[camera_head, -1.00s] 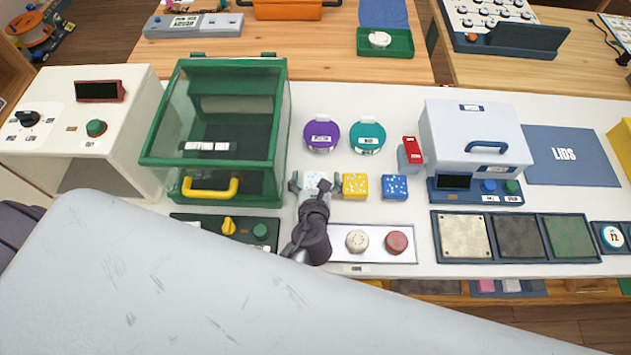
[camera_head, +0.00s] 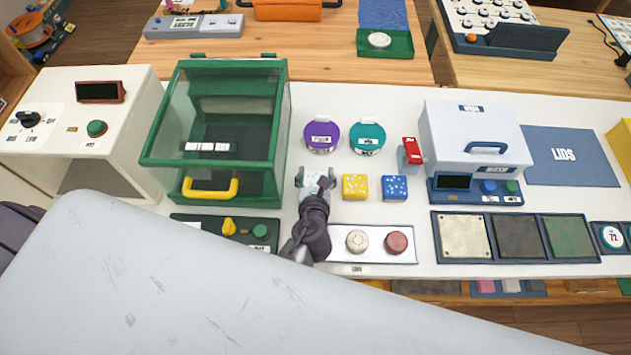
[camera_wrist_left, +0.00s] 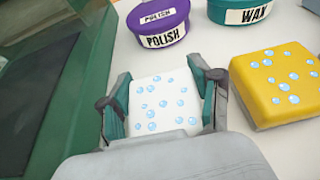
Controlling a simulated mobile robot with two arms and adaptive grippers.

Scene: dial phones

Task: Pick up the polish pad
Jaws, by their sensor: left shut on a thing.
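A white square pad with blue droplet marks (camera_head: 318,184) sits on the white counter, left of a yellow pad (camera_head: 355,187) and a blue pad (camera_head: 394,188). My left gripper (camera_head: 315,176) is shut on the white pad, with one finger against each side. In the left wrist view the white pad (camera_wrist_left: 162,104) lies between the teal finger faces, its near edge hidden by the gripper. No lettering shows on the pads. I cannot tell whether the white pad touches the counter. My right gripper is out of view.
A purple tub labelled POLISH (camera_wrist_left: 159,22) and a teal tub labelled WAX (camera_wrist_left: 250,10) stand behind. The green glass-sided box (camera_head: 214,130) is close on the left. A tray with two round pads (camera_head: 377,254) lies in front.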

